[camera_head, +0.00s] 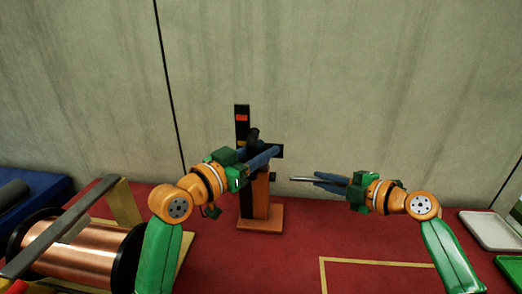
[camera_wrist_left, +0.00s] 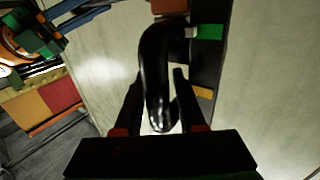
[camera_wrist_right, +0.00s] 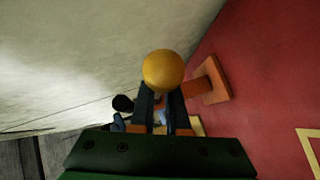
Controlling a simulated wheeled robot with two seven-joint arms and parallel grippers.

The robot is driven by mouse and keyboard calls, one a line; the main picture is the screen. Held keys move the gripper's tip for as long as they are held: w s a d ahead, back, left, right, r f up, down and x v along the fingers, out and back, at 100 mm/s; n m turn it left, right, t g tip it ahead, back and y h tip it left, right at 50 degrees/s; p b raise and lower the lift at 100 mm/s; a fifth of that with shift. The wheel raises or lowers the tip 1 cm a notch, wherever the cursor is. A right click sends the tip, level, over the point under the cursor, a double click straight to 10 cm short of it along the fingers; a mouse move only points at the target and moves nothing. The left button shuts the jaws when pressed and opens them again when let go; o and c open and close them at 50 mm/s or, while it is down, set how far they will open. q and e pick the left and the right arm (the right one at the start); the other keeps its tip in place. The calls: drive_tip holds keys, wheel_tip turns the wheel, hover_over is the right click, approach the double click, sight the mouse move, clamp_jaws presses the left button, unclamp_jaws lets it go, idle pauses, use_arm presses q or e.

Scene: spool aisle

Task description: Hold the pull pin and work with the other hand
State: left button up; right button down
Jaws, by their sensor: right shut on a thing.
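A brown post (camera_head: 261,195) on a square foot carries an upright black plate (camera_head: 242,160) with coloured marks. A curved black lever (camera_head: 253,136) is at its upper part. My left gripper (camera_head: 272,153) is at the plate; in the left wrist view its fingers stand open either side of the black lever (camera_wrist_left: 155,70), with gaps visible. My right gripper (camera_head: 316,179), right of the post, is shut on the pull pin, whose grey rod (camera_head: 302,179) points left, apart from the post. In the right wrist view a yellow ball (camera_wrist_right: 163,70) at the fingertips hides the rod.
A copper spool (camera_head: 85,252) with black flanges sits at the left under a grey bar. A blue container (camera_head: 38,200) is behind it. A yellow outline (camera_head: 375,263) marks the red table's front. A white tray (camera_head: 492,230) and a green tray (camera_head: 511,268) are at the right.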

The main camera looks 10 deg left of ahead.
use_arm(q)
clamp_jaws()
drive_tip(key=shift+r, duration=0.15)
idle(1.3)
